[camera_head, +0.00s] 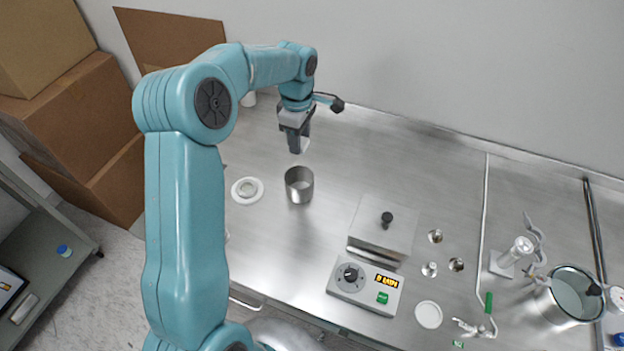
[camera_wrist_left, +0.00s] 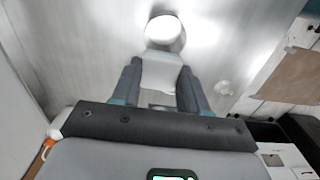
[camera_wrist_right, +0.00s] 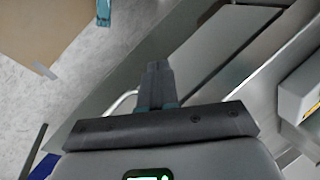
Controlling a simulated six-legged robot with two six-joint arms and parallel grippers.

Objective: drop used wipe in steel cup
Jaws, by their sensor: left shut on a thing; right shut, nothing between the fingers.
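The steel cup (camera_head: 299,186) stands upright on the steel bench top in the head view. My left gripper (camera_head: 299,147) is shut on the white wipe (camera_head: 302,143), which shows above and behind the cup in that picture, apart from it. In the left wrist view the wipe (camera_wrist_left: 161,73) is pinched between the two fingers of my left gripper (camera_wrist_left: 160,88). A pale round thing (camera_wrist_left: 165,33) lies beyond the wipe there; I cannot tell what it is. My right gripper (camera_wrist_right: 158,82) is shut and empty in the right wrist view. It does not show in the head view.
A white dish (camera_head: 247,190) sits left of the cup. A boxy device (camera_head: 365,287) with a dial and a lidded steel box (camera_head: 384,226) stand to the right, with several small metal parts. A steel pot (camera_head: 574,296) is at far right.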

